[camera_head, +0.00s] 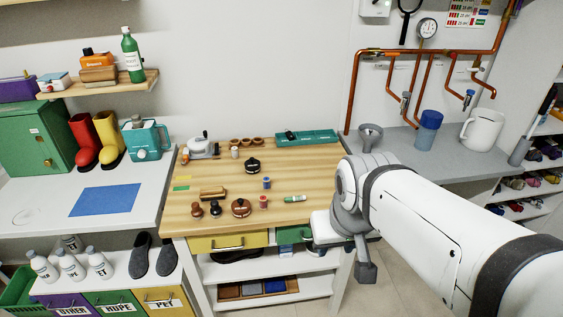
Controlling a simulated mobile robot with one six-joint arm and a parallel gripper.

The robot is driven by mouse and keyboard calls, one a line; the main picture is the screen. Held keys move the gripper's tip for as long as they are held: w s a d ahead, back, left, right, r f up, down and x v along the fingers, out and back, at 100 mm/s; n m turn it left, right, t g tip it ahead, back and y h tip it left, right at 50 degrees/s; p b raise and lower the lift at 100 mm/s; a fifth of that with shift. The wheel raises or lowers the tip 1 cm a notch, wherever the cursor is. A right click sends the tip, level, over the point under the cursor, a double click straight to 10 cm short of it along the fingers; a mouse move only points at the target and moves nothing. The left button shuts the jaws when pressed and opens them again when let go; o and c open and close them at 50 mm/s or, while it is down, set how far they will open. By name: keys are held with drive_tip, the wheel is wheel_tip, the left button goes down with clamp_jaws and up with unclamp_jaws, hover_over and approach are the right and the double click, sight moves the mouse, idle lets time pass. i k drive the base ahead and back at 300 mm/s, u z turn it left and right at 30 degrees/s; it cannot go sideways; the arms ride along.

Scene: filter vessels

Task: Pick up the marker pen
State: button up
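My white arm reaches in from the right. My gripper (338,240) is at its end, by the table's front right corner, to the right of the pen and nearer the camera. It appears apart from the pen. The fingers are not clear, so I cannot tell whether they are open.
A red-lidded jar (263,202) and a brown round pot (241,208) stand left of the pen. A blue jar (267,183) is behind it. A teal tray (306,137) lies at the back. The right bench holds a grey funnel (370,133) and a blue container (429,130).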

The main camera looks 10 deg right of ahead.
sight(291, 199)
drive_tip(key=i, duration=0.9)
drive_tip(key=z, duration=2)
drive_tip(key=k, duration=1.4)
drive_tip(key=u, duration=0.3)
drive_tip(key=i, duration=1)
drive_tip(key=u, duration=0.05)
